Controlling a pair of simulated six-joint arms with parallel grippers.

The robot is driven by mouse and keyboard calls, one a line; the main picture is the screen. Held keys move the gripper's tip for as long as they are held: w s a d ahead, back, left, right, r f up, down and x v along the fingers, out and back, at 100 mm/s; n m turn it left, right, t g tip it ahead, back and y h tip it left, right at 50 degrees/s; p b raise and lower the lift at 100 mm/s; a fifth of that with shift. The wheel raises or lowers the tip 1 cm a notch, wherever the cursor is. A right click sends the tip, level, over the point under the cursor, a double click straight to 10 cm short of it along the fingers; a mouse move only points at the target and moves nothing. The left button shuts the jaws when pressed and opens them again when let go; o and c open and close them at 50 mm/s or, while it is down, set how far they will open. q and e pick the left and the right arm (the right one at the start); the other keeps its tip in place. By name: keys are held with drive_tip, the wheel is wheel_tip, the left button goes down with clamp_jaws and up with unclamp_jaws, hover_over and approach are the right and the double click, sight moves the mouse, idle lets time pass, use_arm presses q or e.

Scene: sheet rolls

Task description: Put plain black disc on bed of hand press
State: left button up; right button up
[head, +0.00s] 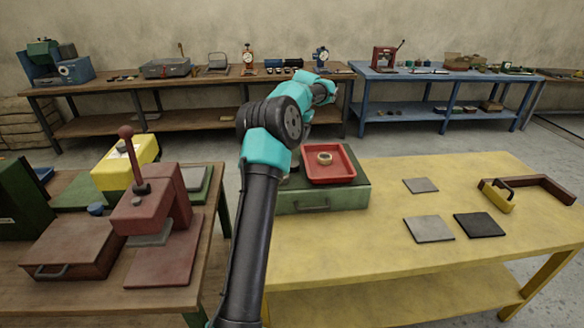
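The red hand press (150,212), with a ball-topped lever, stands on the brown bench at left. A flat red plate (160,266) extends in front of it and looks bare; a grey plate (150,234) sits under its head. I cannot clearly make out a plain black disc. A dark shape beside the tray is partly hidden by my arm. My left gripper (326,92) is at the far end of the arm above and behind the tray; its fingers are unclear. My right gripper is out of view.
The red tray rests on a green box (330,199) on the yellow table (340,250). A red-brown case (75,246) stands left of the press.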

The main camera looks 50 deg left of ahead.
use_arm(q)
drive_tip(key=r+n, duration=0.1)
drive_tip(key=n, duration=0.3)
drive_tip(key=a+n+h, duration=0.1)
drive_tip(key=n, duration=0.3)
drive_tip(key=r+n+t, duration=0.1)
drive_tip(key=n, duration=0.4)
drive_tip(key=shift+s+a+r+h, duration=0.25)
drive_tip(key=shift+s+r+h, duration=0.05)
drive_tip(key=shift+h, duration=0.1)
drive_tip(key=shift+f, duration=0.15)
wheel_tip(320, 180, down, 12)
drive_tip(key=shift+f, duration=0.1)
drive_tip(key=shift+d+f, duration=0.1)
drive_tip(key=shift+f, duration=2.4)
drive_tip(key=shift+c, duration=0.3)
